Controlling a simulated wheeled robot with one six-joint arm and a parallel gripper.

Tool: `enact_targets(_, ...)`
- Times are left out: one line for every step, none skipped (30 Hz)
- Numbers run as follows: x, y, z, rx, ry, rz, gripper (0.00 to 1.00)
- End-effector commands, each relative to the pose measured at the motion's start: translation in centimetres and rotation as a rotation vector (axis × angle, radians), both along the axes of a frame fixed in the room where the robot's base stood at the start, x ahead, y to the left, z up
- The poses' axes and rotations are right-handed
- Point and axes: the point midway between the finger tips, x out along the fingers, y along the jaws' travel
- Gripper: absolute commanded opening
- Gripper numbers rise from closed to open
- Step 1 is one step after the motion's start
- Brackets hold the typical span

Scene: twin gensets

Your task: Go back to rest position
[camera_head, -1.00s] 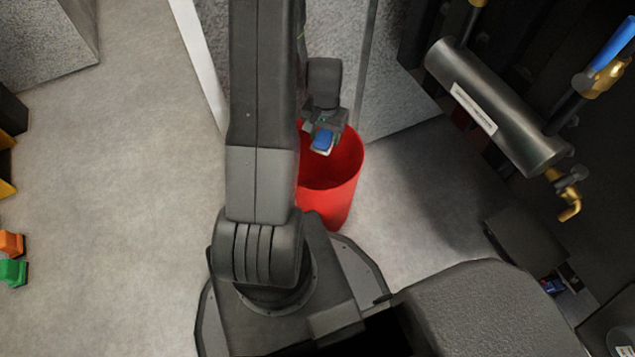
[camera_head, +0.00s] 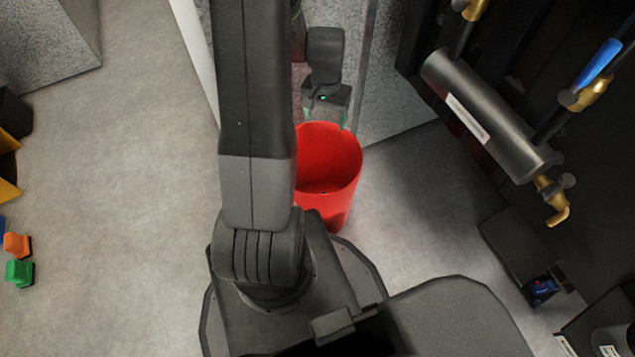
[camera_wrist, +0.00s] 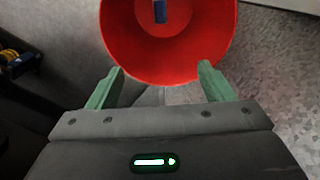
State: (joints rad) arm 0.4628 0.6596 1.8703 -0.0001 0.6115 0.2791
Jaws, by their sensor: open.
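My gripper (camera_head: 325,116) is open and empty, just above the far rim of a red bin in the head view. In the wrist view its two green fingers (camera_wrist: 160,88) are spread wide, with the near rim of the red bin (camera_wrist: 155,70) beyond them. The bin also stands upright on the floor in the head view (camera_head: 338,195). A small blue and pale object (camera_wrist: 160,12) lies inside the bin in the wrist view. In the head view the bin's left side is partly hidden by my arm.
A dark cylinder with brass fittings (camera_head: 485,115) is at the right. A blue-handled valve (camera_head: 597,66) is at the upper right. Orange (camera_head: 16,244) and green (camera_head: 18,272) objects are at the far left. Grey floor (camera_head: 140,170) left of my arm is clear.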

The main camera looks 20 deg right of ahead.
Motion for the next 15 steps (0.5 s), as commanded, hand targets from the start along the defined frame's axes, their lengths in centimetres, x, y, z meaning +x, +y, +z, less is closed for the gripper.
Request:
enact_targets(0.1,0.0,1.3,-0.002,-0.004,0.0,0.75)
enact_targets(0.1,0.0,1.7,-0.001,-0.003,0.0,0.75)
enact_targets(0.0,0.0,2.2,-0.001,-0.002,0.0,0.75)
enact_targets(0.1,0.0,2.5,-0.001,-0.002,0.0,0.75)
enact_targets(0.1,0.0,2.7,-0.001,-0.002,0.0,0.75)
enact_targets(0.0,0.0,3.0,-0.001,-0.002,0.0,0.75)
enact_targets(0.0,0.0,3.2,-0.001,-0.001,0.0,0.75)
enact_targets(0.0,0.0,3.3,-0.001,-0.001,0.0,0.75)
enact_targets(0.0,0.0,3.4,0.0,0.0,0.0,0.75)
enact_targets(0.0,0.0,3.4,0.0,0.0,0.0,0.75)
enact_targets(0.0,0.0,3.4,0.0,0.0,0.0,0.75)
enact_targets(0.0,0.0,3.4,0.0,0.0,0.0,0.75)
enact_targets(0.0,0.0,3.4,0.0,0.0,0.0,0.75)
enact_targets(0.0,0.0,3.4,0.0,0.0,0.0,0.75)
enact_targets(0.0,0.0,3.4,0.0,0.0,0.0,0.75)
